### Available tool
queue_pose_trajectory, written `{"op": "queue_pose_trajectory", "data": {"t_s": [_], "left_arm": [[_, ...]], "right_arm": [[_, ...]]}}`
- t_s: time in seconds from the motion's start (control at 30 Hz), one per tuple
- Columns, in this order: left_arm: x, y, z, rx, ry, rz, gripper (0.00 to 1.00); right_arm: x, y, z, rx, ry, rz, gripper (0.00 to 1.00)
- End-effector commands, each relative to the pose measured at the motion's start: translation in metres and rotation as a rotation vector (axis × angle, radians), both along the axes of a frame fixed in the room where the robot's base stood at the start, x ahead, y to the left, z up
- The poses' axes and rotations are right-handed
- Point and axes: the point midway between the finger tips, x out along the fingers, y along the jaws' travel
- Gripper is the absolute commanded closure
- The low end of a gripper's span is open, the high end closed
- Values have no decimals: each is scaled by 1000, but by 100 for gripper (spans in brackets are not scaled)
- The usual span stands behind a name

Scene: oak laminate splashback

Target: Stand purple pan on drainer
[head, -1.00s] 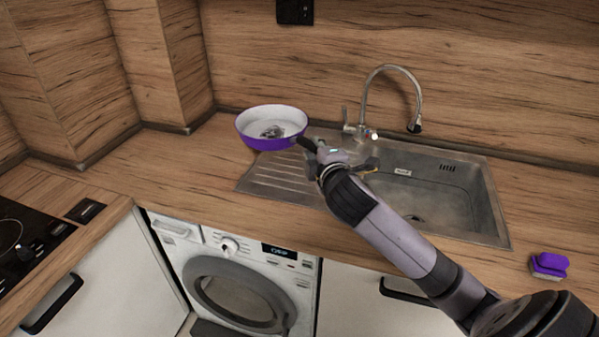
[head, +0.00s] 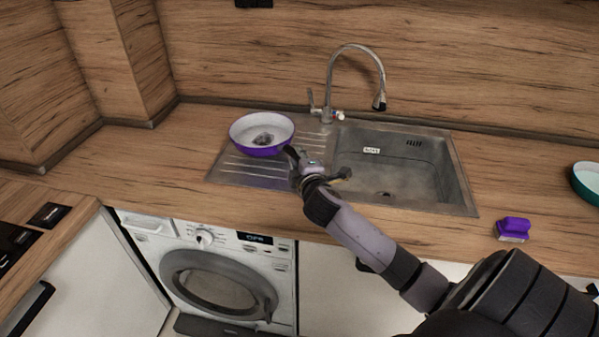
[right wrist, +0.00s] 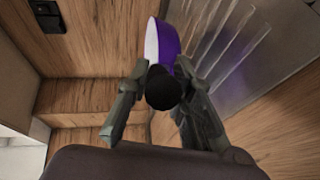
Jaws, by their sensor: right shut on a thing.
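The purple pan (head: 262,150) has a purple outside, a pale inside and a dark handle. In the head view it is level, open side up, over the back part of the ribbed steel drainer (head: 232,172) left of the sink bowl. I cannot tell whether its base touches the drainer. My right gripper (head: 312,168) is shut on the pan's handle, at the pan's right front side. In the right wrist view, the dark round handle end (right wrist: 162,88) sits between the fingers, with the purple wall (right wrist: 166,42) beyond. My left gripper is not in view.
A curved tap (head: 330,100) stands behind the empty sink bowl (head: 400,170). A purple sponge (head: 513,228) lies on the counter right of the sink. A teal dish (head: 588,182) is at the right edge. The counter left of the drainer is clear.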

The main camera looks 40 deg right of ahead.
Motion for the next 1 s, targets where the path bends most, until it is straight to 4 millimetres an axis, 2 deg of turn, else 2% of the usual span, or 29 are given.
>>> {"op": "queue_pose_trajectory", "data": {"t_s": [0.17, 0.4, 0.8, 0.83, 1.0], "left_arm": [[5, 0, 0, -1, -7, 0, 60], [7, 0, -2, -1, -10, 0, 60], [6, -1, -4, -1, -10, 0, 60], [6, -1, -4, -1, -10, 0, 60], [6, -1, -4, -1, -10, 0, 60]], "right_arm": [[1, 0, -10, -1, -7, 0, 100], [1, 0, -43, -1, -5, -1, 100], [1, 0, -49, -1, -7, 1, 100], [0, 0, -52, 0, -1, 0, 78], [0, 0, -52, 0, -1, 0, 67]]}}
